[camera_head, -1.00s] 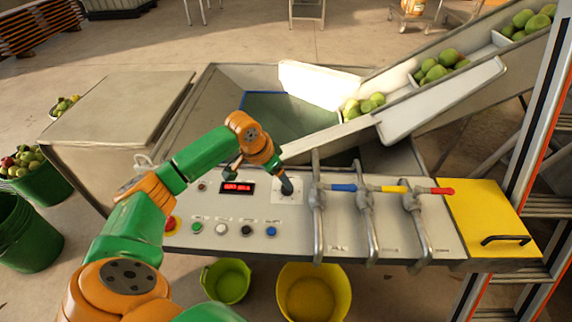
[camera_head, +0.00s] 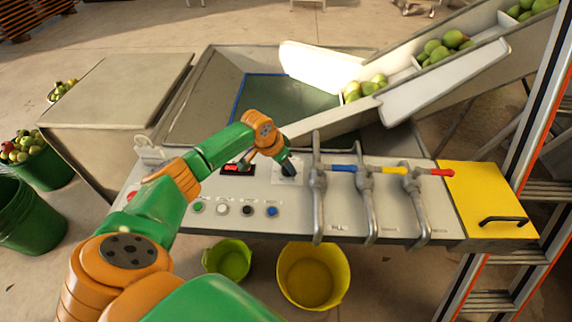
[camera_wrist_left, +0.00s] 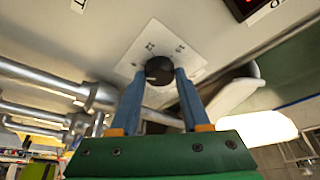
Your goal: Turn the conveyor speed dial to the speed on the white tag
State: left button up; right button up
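The dark round speed dial (camera_wrist_left: 159,70) sits on a white marked plate (camera_wrist_left: 150,50) in the left wrist view; its pale pointer line shows, but the marks are too small to read. My left gripper (camera_wrist_left: 160,74) has one blue finger on each side of the dial; I cannot tell whether they press on it. In the head view my left gripper (camera_head: 289,168) is over the dial plate (camera_head: 287,175) and hides the dial. A red-lit display (camera_head: 238,169) is partly covered by my arm. No legible speed tag shows. My right gripper is out of view.
Several push buttons (camera_head: 247,209) line the panel's front left. Metal lever pipes with a blue, yellow and red bar (camera_head: 395,171) stand right of the dial. A yellow hatch (camera_head: 487,195) is at the right end. The fruit conveyor (camera_head: 440,95) rises behind.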

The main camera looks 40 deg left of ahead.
pick_arm(q)
grip_shut()
jog(key=shift+r+n+p, duration=0.15)
jog(key=shift+n+p, duration=0.25)
jog(key=shift+p, duration=0.35)
jog(key=n+p, duration=0.1)
jog(key=p, duration=0.1)
jog(key=n+y+p, duration=0.1)
jog(key=n+p, duration=0.1)
jog(key=shift+d+r, duration=0.15)
jog(key=shift+d, duration=0.05)
jog(key=shift+n+y+p, duration=0.5)
jog(key=shift+n+p, duration=0.3)
jog(key=shift+n, duration=0.1)
jog(key=n, duration=0.1)
jog(key=n+y+p, duration=0.1)
jog(key=shift+d+f+n, duration=0.15)
jog(key=shift+f+n, duration=0.1)
jog(key=shift+n, duration=0.05)
jog(key=shift+w+n+g, duration=0.1)
jog(key=shift+n+g, duration=0.3)
jog(key=shift+n, duration=0.3)
jog(key=shift+f+n+y, duration=0.1)
jog(key=shift+n+y, duration=0.5)
jog(key=shift+n, duration=0.5)
jog(key=shift+g, duration=0.3)
